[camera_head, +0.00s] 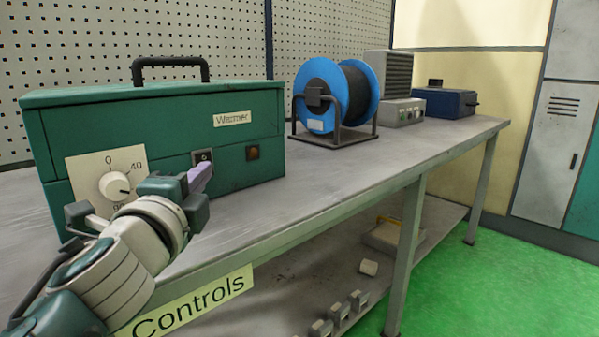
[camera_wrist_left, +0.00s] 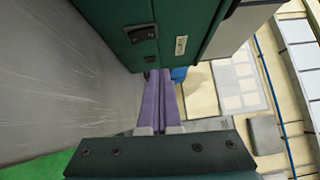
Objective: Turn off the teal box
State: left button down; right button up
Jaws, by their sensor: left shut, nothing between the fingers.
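The teal box (camera_head: 225,140), labelled "Warmer", stands on the bench at the left with a black carry handle on top. Its front has a white dial (camera_head: 115,186), a small dark switch (camera_head: 203,157) and an amber lamp (camera_head: 252,153) that looks dim. My left gripper (camera_head: 204,170) is shut and empty, its purple fingers just in front of and below the switch. I cannot tell whether they touch it. In the left wrist view the shut fingers (camera_wrist_left: 158,78) are beside the box front (camera_wrist_left: 190,20), with the switch (camera_wrist_left: 141,34) above them. My right gripper is not in view.
The grey bench (camera_head: 330,180) has clear room right of the box. A blue cable reel (camera_head: 320,95), a grey unit with switches (camera_head: 402,113) and a dark blue box (camera_head: 445,103) stand farther along. A "Controls" label (camera_head: 190,305) is on the front edge.

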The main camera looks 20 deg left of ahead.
pick_arm(q)
jog(key=v, duration=0.4)
jog(key=shift+d+r, duration=0.1)
jog(key=shift+r, duration=0.05)
jog(key=shift+s+r, duration=0.1)
jog(key=shift+s, duration=0.3)
jog(key=shift+r, duration=0.1)
